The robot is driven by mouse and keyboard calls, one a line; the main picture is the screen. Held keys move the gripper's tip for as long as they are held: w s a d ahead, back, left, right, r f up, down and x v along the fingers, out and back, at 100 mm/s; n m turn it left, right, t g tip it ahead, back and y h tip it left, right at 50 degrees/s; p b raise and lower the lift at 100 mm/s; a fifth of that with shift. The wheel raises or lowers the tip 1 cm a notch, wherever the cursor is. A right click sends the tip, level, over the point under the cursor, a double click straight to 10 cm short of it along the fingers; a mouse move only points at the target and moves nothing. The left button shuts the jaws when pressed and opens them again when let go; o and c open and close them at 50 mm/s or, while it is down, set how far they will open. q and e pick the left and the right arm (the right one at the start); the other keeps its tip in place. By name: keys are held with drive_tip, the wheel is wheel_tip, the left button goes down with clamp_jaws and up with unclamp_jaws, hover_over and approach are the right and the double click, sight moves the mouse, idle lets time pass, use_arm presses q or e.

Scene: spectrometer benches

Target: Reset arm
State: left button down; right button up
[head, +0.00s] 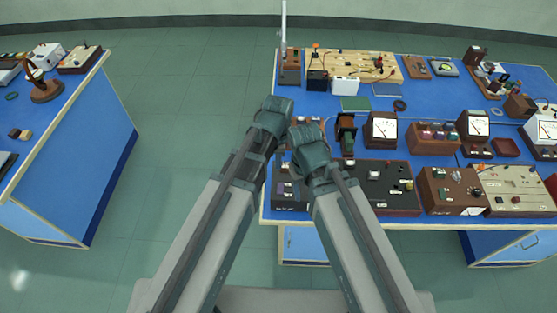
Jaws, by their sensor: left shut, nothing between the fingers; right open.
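My two arms reach forward from the bottom of the head view and come close together near its middle. My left gripper (276,108) is the higher one, at the left end of the right-hand bench. It is shut and empty. My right gripper (309,147) is just below and to the right of it, over the bench's left part. It is open and holds nothing that I can see. The wrists hide most of both sets of fingers. I cannot tell whether either gripper touches anything on the bench.
The blue right-hand bench (437,92) holds several instruments, including dial meters (381,130), a wooden board (345,63) and a dark panel box (385,186). A thin upright post (284,30) stands behind my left gripper. Another blue bench (70,150) is at left. Green floor (185,110) lies clear between.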

idle(0.5)
use_arm(q)
drive_tip(key=s+a+m, duration=0.2)
drive_tip(key=a+m, duration=0.5)
drive_tip(key=m, duration=0.2)
drive_tip(key=s+a+m, duration=0.3)
drive_tip(key=a+m, duration=0.5)
drive_tip(key=m, duration=0.1)
drive_tip(key=s+d+f+m+b, duration=0.2)
drive_tip(key=d+f+b, duration=0.1)
drive_tip(key=d, duration=0.2)
drive_tip(key=s+d+f+m+y+b, duration=0.1)
drive_tip(key=s+d+f+b, duration=0.2)
drive_tip(key=d, duration=0.3)
drive_tip(key=shift+s+d+f+m+g+b, duration=0.2)
drive_tip(key=shift+d+f+m+g+b, duration=0.1)
drive_tip(key=shift+f+m+b, duration=0.15)
